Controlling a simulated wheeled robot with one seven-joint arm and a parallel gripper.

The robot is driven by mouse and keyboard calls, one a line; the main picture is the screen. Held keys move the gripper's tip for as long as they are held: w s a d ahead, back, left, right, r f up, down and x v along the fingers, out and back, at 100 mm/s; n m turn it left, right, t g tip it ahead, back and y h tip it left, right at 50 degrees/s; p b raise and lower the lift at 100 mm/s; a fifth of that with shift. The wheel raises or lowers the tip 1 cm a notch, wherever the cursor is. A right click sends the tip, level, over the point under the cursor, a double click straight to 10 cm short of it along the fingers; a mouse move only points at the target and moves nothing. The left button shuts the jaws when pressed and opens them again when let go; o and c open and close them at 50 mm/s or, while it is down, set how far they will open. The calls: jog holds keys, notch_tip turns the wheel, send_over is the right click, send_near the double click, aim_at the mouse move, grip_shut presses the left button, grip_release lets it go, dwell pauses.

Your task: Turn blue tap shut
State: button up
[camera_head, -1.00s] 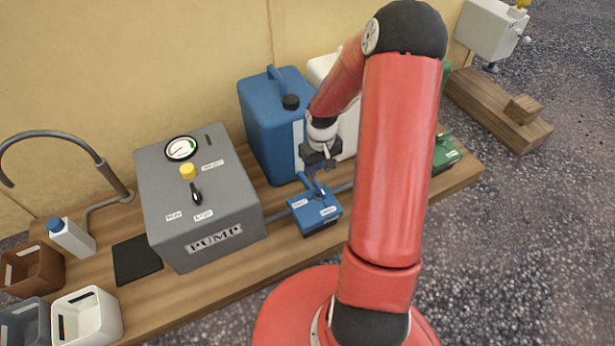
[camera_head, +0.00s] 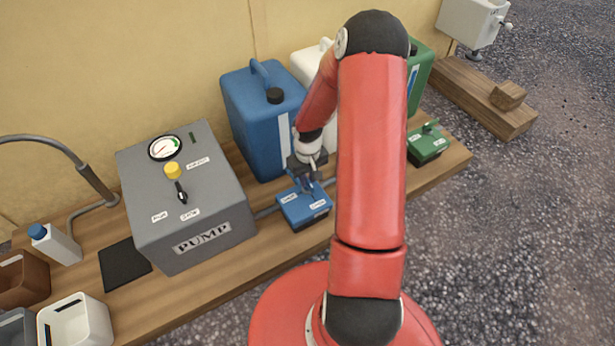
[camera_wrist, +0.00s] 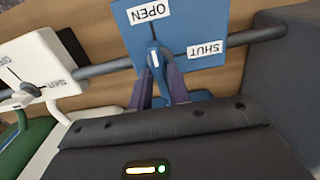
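The blue tap is a blue box (camera_head: 296,217) on the bench, right of the pump. In the wrist view its top plate (camera_wrist: 205,18) has an OPEN label at upper left and a SHUT label at right. Its blue lever (camera_wrist: 154,58) has a white mark that points roughly towards OPEN. My gripper (camera_head: 304,184) is down at the lever. In the wrist view its two fingers (camera_wrist: 162,84) stand on either side of the lever, very close to it. Whether they press on it cannot be made out.
A grey pump box (camera_head: 186,195) with gauge and yellow knob stands left of the tap. A blue canister (camera_head: 250,110) stands close behind. A green tap (camera_head: 426,146) is to the right; a white tap (camera_wrist: 42,60) shows in the wrist view. A pipe (camera_wrist: 105,68) runs between taps.

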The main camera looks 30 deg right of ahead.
grip_shut()
jog(key=shift+m, duration=0.4)
jog(key=m+b, duration=0.1)
jog(key=m, duration=0.2)
jog(key=shift+m, duration=0.3)
jog(key=m+b, duration=0.1)
jog(key=m, duration=0.3)
jog(key=shift+m, duration=0.3)
jog(key=m, duration=0.4)
jog(key=shift+m, duration=0.3)
jog(key=m+p, duration=0.1)
jog(key=m, duration=0.3)
jog(key=shift+m, duration=0.3)
